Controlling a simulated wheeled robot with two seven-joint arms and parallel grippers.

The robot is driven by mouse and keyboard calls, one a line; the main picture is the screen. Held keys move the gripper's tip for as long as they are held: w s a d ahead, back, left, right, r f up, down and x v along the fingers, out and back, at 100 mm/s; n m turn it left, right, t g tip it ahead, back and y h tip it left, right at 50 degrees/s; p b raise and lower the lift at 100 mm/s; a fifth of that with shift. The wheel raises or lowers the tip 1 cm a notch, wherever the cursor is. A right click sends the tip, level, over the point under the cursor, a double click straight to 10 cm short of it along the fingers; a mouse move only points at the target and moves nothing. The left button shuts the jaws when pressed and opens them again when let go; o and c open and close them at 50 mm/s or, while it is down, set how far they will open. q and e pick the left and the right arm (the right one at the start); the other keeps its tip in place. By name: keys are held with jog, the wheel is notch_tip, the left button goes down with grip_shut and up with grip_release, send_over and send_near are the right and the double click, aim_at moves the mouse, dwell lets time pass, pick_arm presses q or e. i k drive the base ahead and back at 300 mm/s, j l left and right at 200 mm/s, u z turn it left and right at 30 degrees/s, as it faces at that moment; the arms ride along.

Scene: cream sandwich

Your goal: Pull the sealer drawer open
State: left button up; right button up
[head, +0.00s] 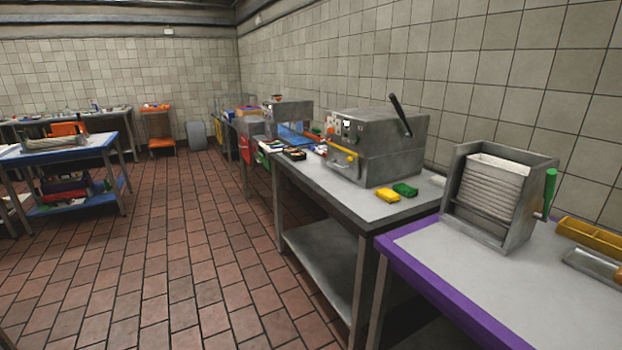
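The sealer (385,145) is a grey metal box on a steel table along the right wall. A black lever sticks up from its top, and its upper front has a panel with small controls. Below that panel, a yellow bar handle (342,153) crosses the front face. The drawer front (341,166) appears to be the lower part under this bar, and it looks flush with the body. Neither of my grippers shows in this view.
A purple-edged table (430,287) at the right holds a metal slotted box (497,195) with a green handle. Yellow (387,195) and green (405,190) blocks lie beside the sealer. Another table (60,150) stands left. The brick-tiled floor (170,240) between is clear.

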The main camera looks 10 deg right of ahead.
aim_at(352, 168)
jog(key=i+j+z, duration=0.2)
jog(key=i+z, duration=0.15)
jog(key=i+j+z, duration=0.35)
jog(key=i, duration=0.2)
jog(key=i+j+z, duration=0.35)
jog(key=i+j, duration=0.3)
jog(key=j, duration=0.15)
jog(key=i+j, duration=0.35)
jog(key=i+j+z, duration=0.1)
jog(key=i+j, duration=0.2)
jog(key=j, duration=0.2)
jog(key=i+j, duration=0.65)
jog(key=j, duration=0.25)
jog(key=i+j+z, duration=0.1)
jog(key=i+j, duration=0.2)
jog(key=j, duration=0.15)
